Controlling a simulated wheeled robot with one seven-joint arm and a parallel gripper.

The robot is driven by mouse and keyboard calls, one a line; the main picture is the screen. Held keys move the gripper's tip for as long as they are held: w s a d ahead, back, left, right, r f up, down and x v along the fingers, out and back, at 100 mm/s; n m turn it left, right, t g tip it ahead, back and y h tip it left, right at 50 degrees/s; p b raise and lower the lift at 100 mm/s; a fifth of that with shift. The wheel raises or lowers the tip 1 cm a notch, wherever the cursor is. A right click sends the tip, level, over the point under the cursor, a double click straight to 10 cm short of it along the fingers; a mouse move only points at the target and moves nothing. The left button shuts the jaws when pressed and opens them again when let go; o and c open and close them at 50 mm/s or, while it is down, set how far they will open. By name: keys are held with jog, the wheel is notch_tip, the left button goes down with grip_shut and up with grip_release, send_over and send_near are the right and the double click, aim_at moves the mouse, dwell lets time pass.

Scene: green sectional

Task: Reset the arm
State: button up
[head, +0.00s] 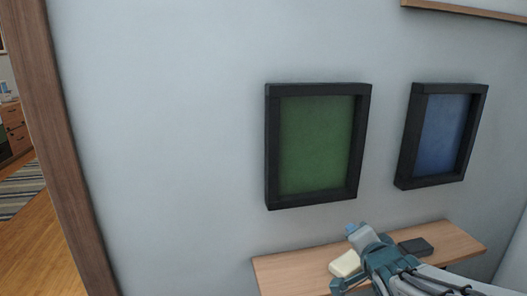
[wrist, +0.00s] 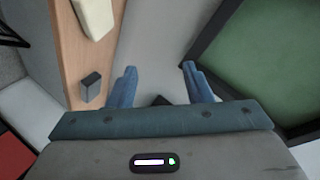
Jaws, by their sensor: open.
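My gripper (wrist: 160,82) shows in the wrist view with its two blue fingers spread apart and nothing between them. In the head view my gripper (head: 356,231) is at the lower right, at the end of my grey arm. It appears in front of the wooden shelf (head: 290,272) and below the green framed picture (head: 317,145). The arm reaches in from the lower right edge and covers part of the shelf. In the wrist view the shelf (wrist: 68,50) lies left of the fingers and the green picture (wrist: 280,60) lies right of them.
A cream block (head: 345,263) and a dark block (head: 415,246) lie on the shelf. A blue framed picture (head: 443,135) hangs to the right, below a wooden ledge (head: 465,10). A wooden door frame (head: 55,130) stands at left, with open floor (head: 30,250) beyond.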

jog(key=s+a+n+g+p, duration=0.3)
jog(key=s+n+g, duration=0.2)
jog(key=s, duration=0.3)
jog(key=s+a+n+g+y+p, duration=0.1)
jog(key=s+a+n+g+p, duration=0.3)
jog(key=s, duration=0.4)
jog(key=n+g, duration=0.1)
jog(key=n, duration=0.1)
jog(key=shift+s+r+n+g, duration=0.2)
jog(key=shift+r+n+g, duration=0.1)
dwell(0.7)
